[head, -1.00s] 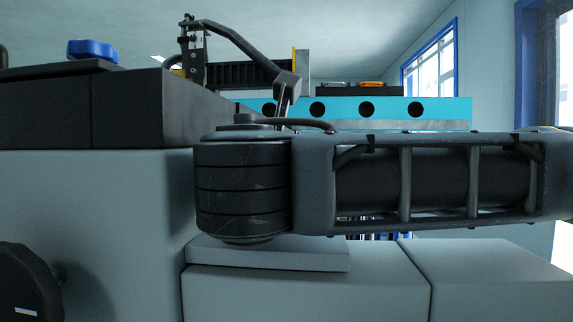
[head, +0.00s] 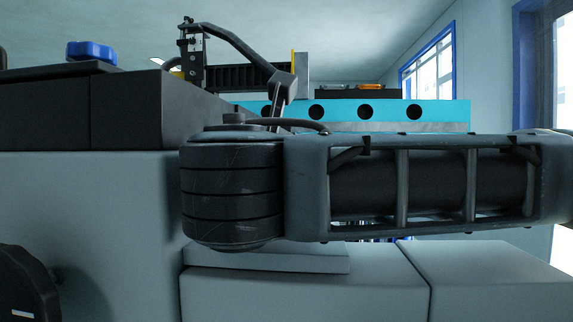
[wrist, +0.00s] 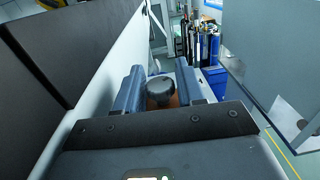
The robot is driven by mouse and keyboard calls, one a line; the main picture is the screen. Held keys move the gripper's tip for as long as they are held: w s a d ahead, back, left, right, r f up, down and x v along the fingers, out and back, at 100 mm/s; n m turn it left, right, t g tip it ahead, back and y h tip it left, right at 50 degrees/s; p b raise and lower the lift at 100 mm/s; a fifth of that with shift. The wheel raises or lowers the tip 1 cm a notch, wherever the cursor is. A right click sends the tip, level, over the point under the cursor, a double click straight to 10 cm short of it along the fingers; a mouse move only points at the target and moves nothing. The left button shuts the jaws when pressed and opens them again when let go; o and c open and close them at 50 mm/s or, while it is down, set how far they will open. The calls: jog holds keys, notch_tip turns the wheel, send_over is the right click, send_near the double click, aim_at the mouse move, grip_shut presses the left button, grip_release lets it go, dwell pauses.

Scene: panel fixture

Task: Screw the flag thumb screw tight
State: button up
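In the wrist view, my gripper (wrist: 160,75) has its two blue-grey fingers spread apart. A dark round knob (wrist: 160,91) with a brownish patch (wrist: 172,101) below it shows in the gap. I cannot tell whether the fingers touch the knob, or whether it is the flag thumb screw. In the head view, a blue knob (head: 91,50) sits on a dark plate on top of the dark block at the left; it may be a thumb screw. My gripper cannot be made out in the head view, where my large arm links cover the middle.
A dark block (head: 125,110) stands on pale cabinets (head: 90,235). A black handwheel (head: 25,285) is at the lower left. A cyan beam with dark holes (head: 390,111) runs behind my arm. In the wrist view, dark panels (wrist: 95,40) flank the left and blue cylinders (wrist: 203,45) stand beyond.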

jog(key=s, duration=0.6)
jog(key=shift+s+a+b, duration=0.3)
jog(key=shift+s+b, duration=0.05)
jog(key=shift+s, duration=0.05)
jog(key=shift+w+r, duration=0.1)
jog(key=shift+w, duration=0.05)
